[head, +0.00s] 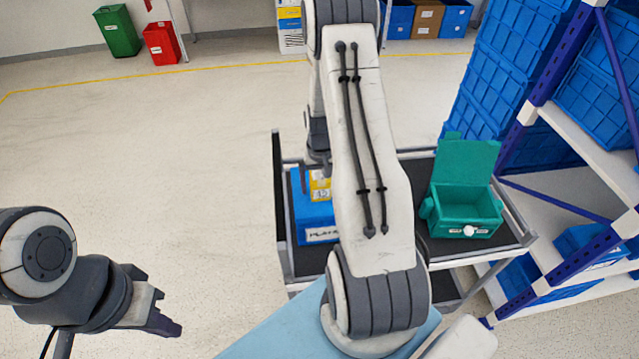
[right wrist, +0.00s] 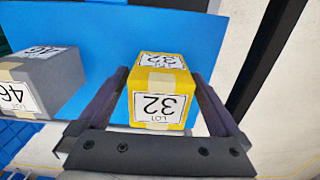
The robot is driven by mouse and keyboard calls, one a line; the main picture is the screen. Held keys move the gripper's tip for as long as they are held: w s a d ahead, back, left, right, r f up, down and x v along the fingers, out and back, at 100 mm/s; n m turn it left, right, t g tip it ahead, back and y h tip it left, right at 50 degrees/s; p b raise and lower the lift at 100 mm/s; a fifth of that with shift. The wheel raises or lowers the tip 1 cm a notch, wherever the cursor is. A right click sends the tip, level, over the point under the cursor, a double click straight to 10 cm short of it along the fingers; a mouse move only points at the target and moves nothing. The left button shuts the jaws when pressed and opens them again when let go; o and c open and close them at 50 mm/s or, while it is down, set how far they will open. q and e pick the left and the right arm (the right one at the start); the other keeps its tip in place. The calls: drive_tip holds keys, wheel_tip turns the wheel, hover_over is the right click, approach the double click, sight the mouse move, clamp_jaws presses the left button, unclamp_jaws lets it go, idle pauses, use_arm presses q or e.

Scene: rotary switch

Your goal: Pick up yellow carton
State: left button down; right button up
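A yellow carton (right wrist: 160,95) with white "LOT 32" labels lies between the two fingers of my right gripper (right wrist: 160,78) in the right wrist view. The fingers stand on either side of it, with narrow gaps showing. In the head view a yellow carton (head: 320,187) shows in a blue bin (head: 316,222) on a cart, partly hidden behind my right arm. My right gripper's fingertips are hidden in the head view. My left gripper (head: 160,303) is open and empty at the lower left, away from the cart.
A grey carton (right wrist: 42,80) labelled 46 lies left of the yellow one in the wrist view. On the cart (head: 415,180) stands an open teal box (head: 466,212). A rack (head: 560,205) with blue crates stands at the right. The floor at left is clear.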

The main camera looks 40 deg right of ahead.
drive_tip(key=c, duration=1.4)
drive_tip(key=shift+r, duration=0.15)
